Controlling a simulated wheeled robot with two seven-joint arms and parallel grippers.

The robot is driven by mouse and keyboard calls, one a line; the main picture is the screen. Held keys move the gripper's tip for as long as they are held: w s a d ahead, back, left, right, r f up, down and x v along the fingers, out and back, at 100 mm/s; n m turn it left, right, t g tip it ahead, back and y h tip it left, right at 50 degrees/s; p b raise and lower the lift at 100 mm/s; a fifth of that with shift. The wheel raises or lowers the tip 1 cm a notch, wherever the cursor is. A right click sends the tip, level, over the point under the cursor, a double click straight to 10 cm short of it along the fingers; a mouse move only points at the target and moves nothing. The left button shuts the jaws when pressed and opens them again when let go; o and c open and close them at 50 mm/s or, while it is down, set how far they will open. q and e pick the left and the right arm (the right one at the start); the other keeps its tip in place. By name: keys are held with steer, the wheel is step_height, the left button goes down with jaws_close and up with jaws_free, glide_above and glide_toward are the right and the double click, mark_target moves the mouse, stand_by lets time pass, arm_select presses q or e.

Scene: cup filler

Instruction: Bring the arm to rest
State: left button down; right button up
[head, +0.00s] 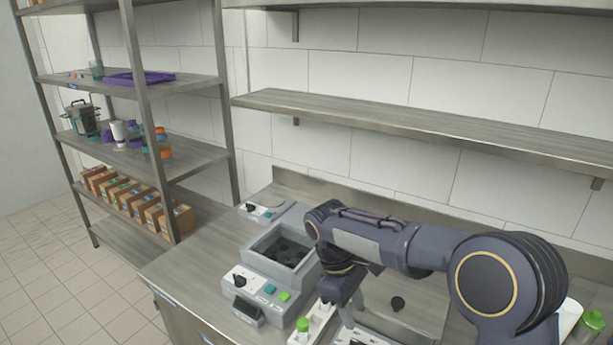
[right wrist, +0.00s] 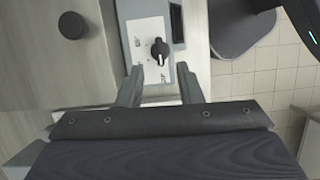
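My right arm reaches in from the right in the head view, over the counter. Its gripper (head: 343,305) points down beside the grey machine and is partly hidden by the arm. In the right wrist view the two fingers (right wrist: 160,75) are apart with nothing held between them. Beyond them is a white panel with a black knob (right wrist: 159,48); I cannot tell whether the fingers touch its device. The grey machine (head: 248,244) has an open square well and a front panel with a black knob and coloured buttons. My left gripper is not in view.
A green-capped item (head: 303,325) stands near the front edge, left of the gripper. Another green-topped container (head: 592,320) is at the far right. A wall shelf (head: 420,122) runs above the counter. A metal rack (head: 190,160) with boxes and cups stands at left.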

steer(key=s+d+r+m+t+y, duration=0.3)
steer(key=s+d+r+m+y, duration=0.25)
steer(key=s+d, duration=0.55)
steer(key=s+a+f+m+t+y, duration=0.1)
steer(key=s+m+t, duration=0.3)
steer(key=s, duration=0.9)
steer(key=shift+a+f+m+t, duration=0.3)
steer(key=shift+f+m+t, duration=0.1)
steer(key=shift+m, duration=1.05)
